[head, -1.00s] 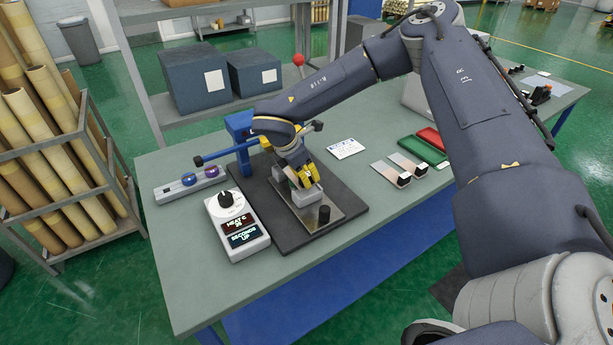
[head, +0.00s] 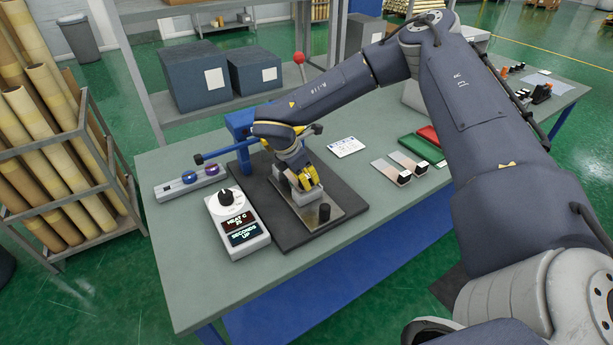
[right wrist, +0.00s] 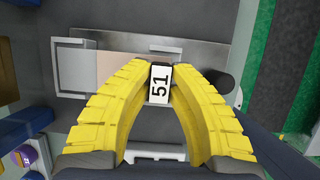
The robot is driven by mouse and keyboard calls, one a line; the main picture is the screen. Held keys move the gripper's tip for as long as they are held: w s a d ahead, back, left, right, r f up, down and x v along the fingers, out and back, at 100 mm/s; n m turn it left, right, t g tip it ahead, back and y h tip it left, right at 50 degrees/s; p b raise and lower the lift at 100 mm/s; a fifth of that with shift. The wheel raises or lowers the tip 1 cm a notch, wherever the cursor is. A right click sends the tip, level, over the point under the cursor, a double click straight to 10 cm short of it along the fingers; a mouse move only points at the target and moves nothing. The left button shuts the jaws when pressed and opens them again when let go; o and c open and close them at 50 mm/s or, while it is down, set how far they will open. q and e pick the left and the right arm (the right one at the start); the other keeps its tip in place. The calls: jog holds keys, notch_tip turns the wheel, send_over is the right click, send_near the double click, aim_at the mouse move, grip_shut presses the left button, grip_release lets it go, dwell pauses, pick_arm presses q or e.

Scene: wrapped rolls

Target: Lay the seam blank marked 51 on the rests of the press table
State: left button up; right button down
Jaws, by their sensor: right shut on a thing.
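My right gripper (head: 309,183) is over the steel plate (head: 326,217) of the press table, with its yellow fingers pointing down. In the right wrist view the fingers (right wrist: 160,78) are shut on the small block of the seam blank marked 51 (right wrist: 160,84), its white label facing the camera. The steel plate (right wrist: 210,62) lies below it. A pale block (right wrist: 155,151) shows between the finger bases. The fingers hide much of the blank and rests, so I cannot tell whether they touch. My left gripper is not in view.
A control box (head: 238,226) with a knob and displays stands left of the press. A black knob (head: 324,212) rises from the plate's front. Two other blanks (head: 385,169), a white card (head: 346,146) and green (head: 421,150) and red trays lie to the right.

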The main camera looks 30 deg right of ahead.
jog(key=shift+f, duration=0.1)
jog(key=c, duration=1.3)
grip_release()
jog(key=shift+o, duration=0.2)
jog(key=v, duration=1.2)
